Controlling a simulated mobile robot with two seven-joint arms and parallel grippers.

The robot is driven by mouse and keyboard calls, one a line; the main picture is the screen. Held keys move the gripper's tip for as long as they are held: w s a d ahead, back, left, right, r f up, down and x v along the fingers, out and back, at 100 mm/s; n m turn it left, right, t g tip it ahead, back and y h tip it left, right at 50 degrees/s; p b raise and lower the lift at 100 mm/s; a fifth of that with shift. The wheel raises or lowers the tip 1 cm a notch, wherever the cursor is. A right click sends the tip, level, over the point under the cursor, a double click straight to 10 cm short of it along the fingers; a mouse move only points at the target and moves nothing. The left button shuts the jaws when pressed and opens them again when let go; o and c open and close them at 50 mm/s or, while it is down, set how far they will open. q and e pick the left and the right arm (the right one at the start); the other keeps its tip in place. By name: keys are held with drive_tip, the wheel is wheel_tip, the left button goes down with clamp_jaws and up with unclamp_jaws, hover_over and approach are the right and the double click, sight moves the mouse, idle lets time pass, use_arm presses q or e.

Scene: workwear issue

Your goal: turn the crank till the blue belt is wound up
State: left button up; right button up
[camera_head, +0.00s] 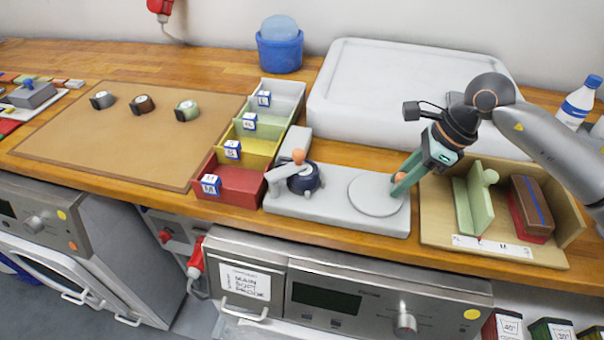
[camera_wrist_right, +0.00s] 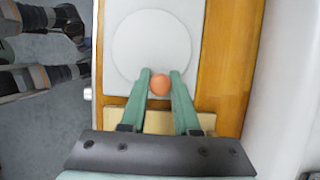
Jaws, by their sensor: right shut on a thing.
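A light grey winder base (camera_head: 335,213) lies near the counter's front edge. At its left is a dark blue belt roll (camera_head: 308,186) with a grey arm and an orange knob (camera_head: 299,156) over it. At its right is a flat round disc (camera_head: 372,197), also in the right wrist view (camera_wrist_right: 150,45). My right gripper (camera_head: 398,184) is shut on a second orange knob (camera_wrist_right: 160,85) at the disc's right edge. The fingers lie on both sides of this knob. Whether any belt lies loose is too small to tell. My left gripper is not in view.
Coloured bins (camera_head: 228,184) stand left of the winder, and a large white tray (camera_head: 340,100) stands behind it. A wooden holder (camera_head: 440,228) with a green divider is close at the right.

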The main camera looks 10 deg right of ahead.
sight(371, 174)
drive_tip(key=shift+w+a, duration=0.2)
drive_tip(key=shift+w, duration=1.15)
drive_tip(key=shift+w+a, duration=0.4)
drive_tip(key=shift+w, duration=0.3)
drive_tip(key=shift+w+a+p, duration=0.3)
drive_tip(key=shift+w+a, duration=0.1)
drive_tip(key=shift+a, duration=0.1)
drive_tip(key=shift+o, duration=0.5)
drive_tip(key=shift+w+a+r, duration=0.1)
drive_tip(key=shift+w+a, duration=0.2)
drive_tip(key=shift+a, duration=0.5)
drive_tip(key=shift+w+a, duration=0.1)
drive_tip(key=shift+a, duration=0.85)
drive_tip(key=shift+c, duration=0.5)
drive_tip(key=shift+s+a, duration=0.25)
drive_tip(key=shift+a, duration=0.25)
drive_tip(key=shift+s+a, duration=0.2)
drive_tip(key=shift+a, duration=0.25)
drive_tip(key=shift+c, duration=0.3)
drive_tip(key=o, duration=0.5)
drive_tip(key=shift+s, duration=0.1)
drive_tip(key=shift+c, duration=0.2)
drive_tip(key=o, duration=0.4)
drive_tip(key=shift+s+d, duration=0.15)
